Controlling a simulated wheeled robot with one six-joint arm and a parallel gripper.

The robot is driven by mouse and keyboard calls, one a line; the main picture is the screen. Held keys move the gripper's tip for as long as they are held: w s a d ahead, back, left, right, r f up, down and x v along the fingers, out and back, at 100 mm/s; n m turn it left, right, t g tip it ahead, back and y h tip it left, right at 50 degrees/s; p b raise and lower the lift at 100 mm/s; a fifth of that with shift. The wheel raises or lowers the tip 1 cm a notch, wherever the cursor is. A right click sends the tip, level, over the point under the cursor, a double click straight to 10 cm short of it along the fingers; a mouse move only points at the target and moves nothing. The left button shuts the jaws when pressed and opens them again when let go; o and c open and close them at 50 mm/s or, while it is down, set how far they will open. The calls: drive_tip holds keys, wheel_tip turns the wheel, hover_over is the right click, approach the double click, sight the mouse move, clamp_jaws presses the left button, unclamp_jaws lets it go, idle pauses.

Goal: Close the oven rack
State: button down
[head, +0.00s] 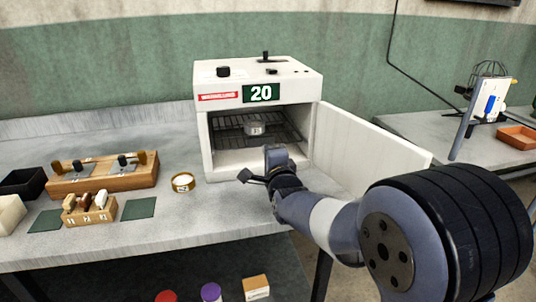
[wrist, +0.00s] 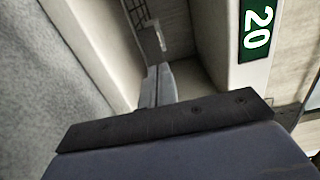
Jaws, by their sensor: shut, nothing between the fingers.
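The white oven (head: 208,135) stands on the grey table with its door (head: 370,150) swung wide open to the right. Inside, the dark wire rack (head: 285,130) carries a small round tin (head: 254,128). How far the rack is pulled out is hard to tell. My gripper (head: 272,150) is at the front of the oven opening, low and near the middle. In the wrist view the shut fingers (wrist: 157,85) point into the oven, towards a part of the rack (wrist: 138,14). They hold nothing. Contact with the rack cannot be made out.
A round brass tin (head: 183,182) sits left of the oven, near a wooden block with weights (head: 103,180) and a smaller wooden holder (head: 90,208). The open door and my arm fill the right side. A second table (head: 430,130) stands at the right.

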drive_tip(key=v, duration=0.8)
drive_tip(key=shift+s+b, duration=0.3)
drive_tip(key=shift+w, duration=0.15)
